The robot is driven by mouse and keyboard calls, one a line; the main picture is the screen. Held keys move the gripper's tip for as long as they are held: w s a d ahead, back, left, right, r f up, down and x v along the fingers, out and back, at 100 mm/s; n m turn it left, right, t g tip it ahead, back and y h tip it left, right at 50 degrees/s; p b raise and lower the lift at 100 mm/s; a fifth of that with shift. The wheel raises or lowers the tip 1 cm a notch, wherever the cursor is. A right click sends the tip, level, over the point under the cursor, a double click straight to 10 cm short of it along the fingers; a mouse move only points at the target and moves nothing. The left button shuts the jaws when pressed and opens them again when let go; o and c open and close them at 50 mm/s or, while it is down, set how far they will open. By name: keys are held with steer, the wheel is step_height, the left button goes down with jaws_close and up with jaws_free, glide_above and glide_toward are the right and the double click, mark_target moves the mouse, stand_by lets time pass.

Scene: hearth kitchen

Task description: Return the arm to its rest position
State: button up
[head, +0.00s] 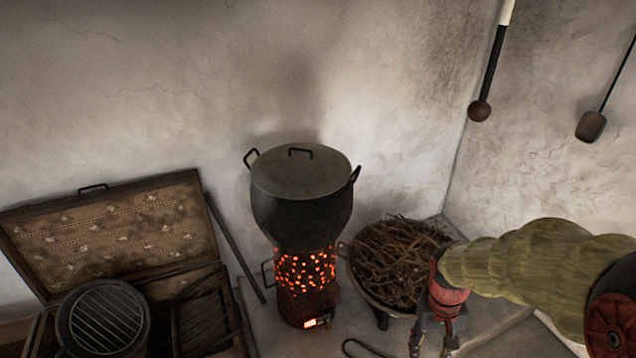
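My arm reaches in from the right edge, in a green ribbed sleeve with red and black joints. My gripper (432,345) points down at the bottom, right of centre, in front of the twig basket's right side. Its fingertips are cut off or hard to make out at the lower edge, so I cannot tell whether it is open or shut. No held object shows.
A lidded dark pot (300,205) sits on a glowing perforated stove (306,285) in the middle. A bowl of twigs (395,258) stands right of it. An open chest (110,235) and a round grill (103,318) are at left. Utensils, including a ladle (480,108), hang at upper right.

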steer(key=s+a+r+t+p, duration=0.1)
steer(key=s+a+r+t, duration=0.2)
steer(key=r, duration=0.9)
steer(key=s+a+r+n+t+p, duration=0.1)
steer(key=s+a+r+t, duration=0.2)
steer(key=r, duration=0.9)
steer(key=shift+s+a+t+p, duration=0.3)
steer(key=shift+s+t+p, duration=0.1)
steer(key=shift+t, duration=0.2)
